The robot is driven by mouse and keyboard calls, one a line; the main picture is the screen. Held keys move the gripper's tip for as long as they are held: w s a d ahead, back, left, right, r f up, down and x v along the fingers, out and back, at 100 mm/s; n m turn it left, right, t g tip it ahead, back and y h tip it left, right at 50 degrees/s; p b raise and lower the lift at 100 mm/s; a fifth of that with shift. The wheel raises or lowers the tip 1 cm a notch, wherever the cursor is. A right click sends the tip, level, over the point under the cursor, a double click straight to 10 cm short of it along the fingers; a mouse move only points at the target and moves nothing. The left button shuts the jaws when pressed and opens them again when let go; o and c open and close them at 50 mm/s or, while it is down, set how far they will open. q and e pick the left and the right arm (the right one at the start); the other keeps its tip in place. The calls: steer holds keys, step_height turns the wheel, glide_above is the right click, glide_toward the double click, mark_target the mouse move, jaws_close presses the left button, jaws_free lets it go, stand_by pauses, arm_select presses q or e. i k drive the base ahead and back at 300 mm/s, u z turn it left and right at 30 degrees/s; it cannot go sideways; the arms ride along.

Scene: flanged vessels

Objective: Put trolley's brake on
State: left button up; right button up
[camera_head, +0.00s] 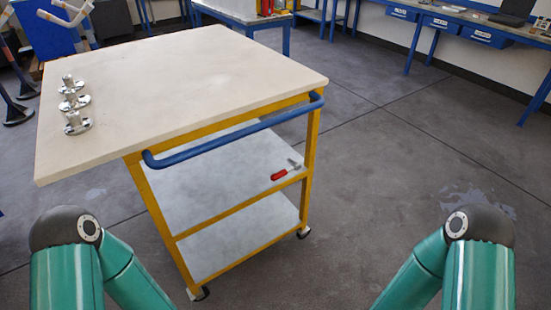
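The trolley has a yellow frame, a pale top (190,90), two grey shelves and a blue push handle (235,133) on its near side. Two of its casters show at floor level: a near caster (199,294) at the lower left and another caster (303,233) at the right. The brake parts on them are too small to make out. My two green arms stand at the lower left and lower right, apart from the trolley. Both grippers are outside the picture.
Several metal flanged pieces (74,105) stand on the left of the trolley top. A red-handled tool (286,170) lies on the upper shelf. Blue workbenches (455,22) line the back right. The grey floor (400,150) right of the trolley is clear.

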mark_target(296, 165)
steer(key=i, duration=0.95)
steer(key=z, duration=0.1)
